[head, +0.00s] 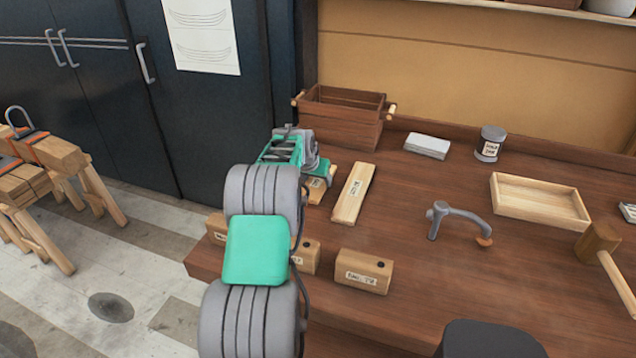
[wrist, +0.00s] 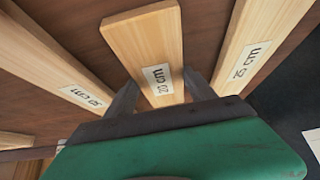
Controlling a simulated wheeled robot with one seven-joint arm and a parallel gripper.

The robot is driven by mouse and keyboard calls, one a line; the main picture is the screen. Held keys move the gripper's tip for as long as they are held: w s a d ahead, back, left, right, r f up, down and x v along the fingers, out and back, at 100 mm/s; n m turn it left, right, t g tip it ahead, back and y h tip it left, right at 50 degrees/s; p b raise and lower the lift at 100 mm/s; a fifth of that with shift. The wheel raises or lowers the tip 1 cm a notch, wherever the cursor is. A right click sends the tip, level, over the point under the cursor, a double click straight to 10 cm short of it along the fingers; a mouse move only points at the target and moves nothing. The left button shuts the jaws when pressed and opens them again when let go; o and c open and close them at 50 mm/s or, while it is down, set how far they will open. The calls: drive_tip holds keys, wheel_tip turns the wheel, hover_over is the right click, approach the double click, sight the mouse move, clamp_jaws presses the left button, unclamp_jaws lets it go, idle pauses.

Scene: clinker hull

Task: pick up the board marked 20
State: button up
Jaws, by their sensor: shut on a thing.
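The board marked 20 cm (wrist: 146,38) is pale wood with a white label, in the middle of the wrist view. My gripper (wrist: 161,92) has one dark finger on each side of this board and is shut on it. In the head view my gripper (head: 318,170) is at the left part of the bench, partly hidden by my own arm. A labelled piece of wood (head: 315,190) shows under it, its marking too small to read. I cannot tell whether the held board is clear of the bench.
A board marked 25 cm (wrist: 256,40) lies close on the right, another labelled board (wrist: 45,62) on the left. On the bench (head: 440,275) are a wooden crate (head: 340,125), labelled blocks (head: 363,272), a clamp-like tool (head: 436,220), a tray (head: 540,203) and a mallet (head: 600,243).

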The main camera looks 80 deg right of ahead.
drive_tip(key=c, duration=0.8)
